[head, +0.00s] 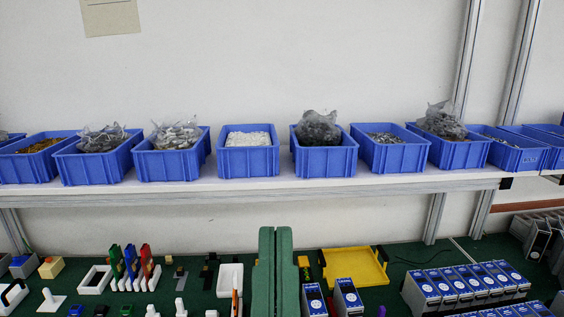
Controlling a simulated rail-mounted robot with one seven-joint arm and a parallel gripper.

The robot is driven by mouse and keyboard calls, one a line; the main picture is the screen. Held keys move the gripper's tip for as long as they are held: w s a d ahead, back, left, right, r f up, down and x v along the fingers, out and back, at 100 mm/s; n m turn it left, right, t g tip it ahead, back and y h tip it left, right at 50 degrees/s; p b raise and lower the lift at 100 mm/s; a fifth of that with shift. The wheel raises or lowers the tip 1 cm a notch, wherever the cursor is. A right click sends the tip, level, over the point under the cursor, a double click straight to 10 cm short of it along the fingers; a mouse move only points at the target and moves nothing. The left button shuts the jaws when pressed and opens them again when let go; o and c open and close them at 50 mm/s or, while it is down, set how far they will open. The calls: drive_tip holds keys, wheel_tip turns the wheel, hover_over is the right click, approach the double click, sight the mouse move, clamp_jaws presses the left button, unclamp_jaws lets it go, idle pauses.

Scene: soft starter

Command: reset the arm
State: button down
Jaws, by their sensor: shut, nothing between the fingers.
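Neither my arm nor my gripper shows in the head view. The work surface is a dark green table (215,262) along the bottom of the picture, cut off by the lower edge. A green upright piece in two halves (275,270) stands at the middle of it. What lies below the frame is hidden.
A white shelf (240,187) with a row of blue bins (248,160) runs above the table. Blue-and-grey units (465,287) stand at the right, a yellow tray (354,267) right of centre. Several small coloured parts (133,268) stand at the left.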

wheel_tip(320, 180, up, 18)
drive_tip(key=p, duration=1.3)
drive_tip(key=shift+w, duration=0.15)
drive_tip(key=shift+a+f, duration=0.1)
drive_tip(key=shift+f, duration=0.05)
